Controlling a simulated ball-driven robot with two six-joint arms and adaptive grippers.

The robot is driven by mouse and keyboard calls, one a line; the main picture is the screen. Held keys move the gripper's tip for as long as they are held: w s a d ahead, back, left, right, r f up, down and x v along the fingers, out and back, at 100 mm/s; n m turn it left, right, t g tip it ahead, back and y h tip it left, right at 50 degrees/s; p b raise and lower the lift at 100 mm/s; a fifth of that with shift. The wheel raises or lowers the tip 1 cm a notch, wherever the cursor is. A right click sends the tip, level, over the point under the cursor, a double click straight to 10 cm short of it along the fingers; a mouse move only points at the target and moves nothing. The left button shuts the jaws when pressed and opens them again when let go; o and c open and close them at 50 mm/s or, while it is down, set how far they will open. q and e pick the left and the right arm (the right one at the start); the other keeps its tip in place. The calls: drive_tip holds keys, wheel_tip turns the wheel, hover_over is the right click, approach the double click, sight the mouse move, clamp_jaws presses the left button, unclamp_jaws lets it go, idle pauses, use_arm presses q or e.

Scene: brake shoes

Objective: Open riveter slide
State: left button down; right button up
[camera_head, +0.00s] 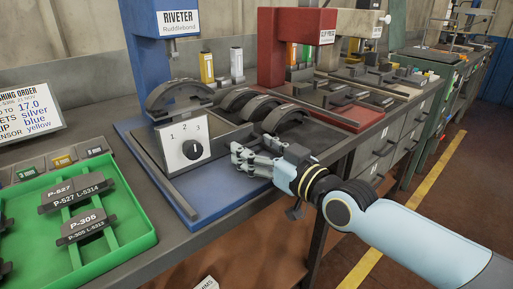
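The blue riveter (167,62) stands on a blue base (183,207) on the bench, with a sign reading RIVETER on its column. Its dark slide (228,141) lies on the base below the column. A curved dark brake shoe (178,97) sits upright at the riveter behind a white dial panel (186,144) marked 1, 2, 3. My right gripper (243,158) is just right of the dial panel, at the front edge of the slide. Its fingers look spread; I cannot tell whether they touch the slide. My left gripper is not in view.
A green tray (143,240) with labelled brake shoes is at the left. More curved shoes (284,118) stand right of the riveter. A red clip press (290,42) stands further back. An order screen (25,113) is at far left. The floor is free at the right.

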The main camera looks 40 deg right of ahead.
drive_tip(key=shift+r, duration=0.15)
drive_tip(key=c, duration=0.7)
drive_tip(key=shift+s, duration=0.1)
drive_tip(key=s+p, duration=0.1)
drive_tip(key=s, duration=0.1)
drive_tip(key=s+p, duration=0.1)
drive_tip(key=s, duration=0.1)
drive_tip(key=s+p, duration=0.1)
drive_tip(key=s, duration=0.1)
drive_tip(key=shift+s+d+r, duration=0.15)
drive_tip(key=shift+s+d, duration=0.15)
drive_tip(key=shift+c, duration=0.2)
drive_tip(key=s, duration=0.2)
drive_tip(key=s+p, duration=0.1)
drive_tip(key=s, duration=0.2)
drive_tip(key=s+p, duration=0.1)
drive_tip(key=s, duration=0.2)
drive_tip(key=shift+d, duration=0.3)
drive_tip(key=shift+s+d+p, duration=0.1)
drive_tip(key=shift+s+p, duration=0.3)
drive_tip(key=shift+s, duration=0.5)
